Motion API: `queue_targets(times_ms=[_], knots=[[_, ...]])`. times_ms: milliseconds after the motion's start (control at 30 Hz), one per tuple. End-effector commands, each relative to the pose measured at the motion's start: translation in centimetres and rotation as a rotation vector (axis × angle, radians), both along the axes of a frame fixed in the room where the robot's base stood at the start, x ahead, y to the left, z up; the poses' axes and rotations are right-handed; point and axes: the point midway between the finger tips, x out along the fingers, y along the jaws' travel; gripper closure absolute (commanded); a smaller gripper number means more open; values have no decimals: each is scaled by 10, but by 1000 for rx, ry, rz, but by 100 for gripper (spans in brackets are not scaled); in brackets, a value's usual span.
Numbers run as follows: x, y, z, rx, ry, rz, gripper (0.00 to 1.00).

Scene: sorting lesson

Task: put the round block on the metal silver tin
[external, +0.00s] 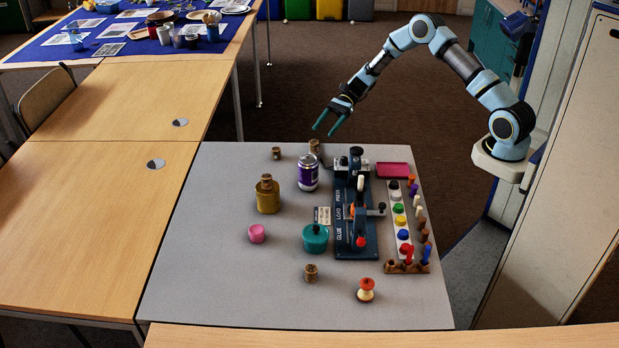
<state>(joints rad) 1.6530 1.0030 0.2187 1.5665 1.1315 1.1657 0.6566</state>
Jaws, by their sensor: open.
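My gripper (329,123) is open and empty, with teal fingers, held in the air above the far edge of the grey table. A pink round block (257,233) lies at the left middle of the table, well apart from my gripper. No plain silver tin is clear to me; a can (308,173) with a silver top and a purple label stands upright near the back, left of the press. A brassy yellow pot (267,198) with a cork-like piece on top stands left of it.
A dark press (356,225) stands at the table's middle, with a teal lidded pot (315,239) beside it. A strip of coloured pegs (400,222) and a pink tray (393,170) are at the right.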

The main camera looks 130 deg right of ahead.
Motion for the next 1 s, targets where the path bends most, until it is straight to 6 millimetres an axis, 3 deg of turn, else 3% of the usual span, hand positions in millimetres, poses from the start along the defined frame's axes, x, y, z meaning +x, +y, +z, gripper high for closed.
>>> queue_targets(times_ms=[100,333,1000], knots=[[-23,-4,8,-2,0,-2,30],[-47,-8,19,0,0,0,30],[-50,-8,21,1,0,2,30]])
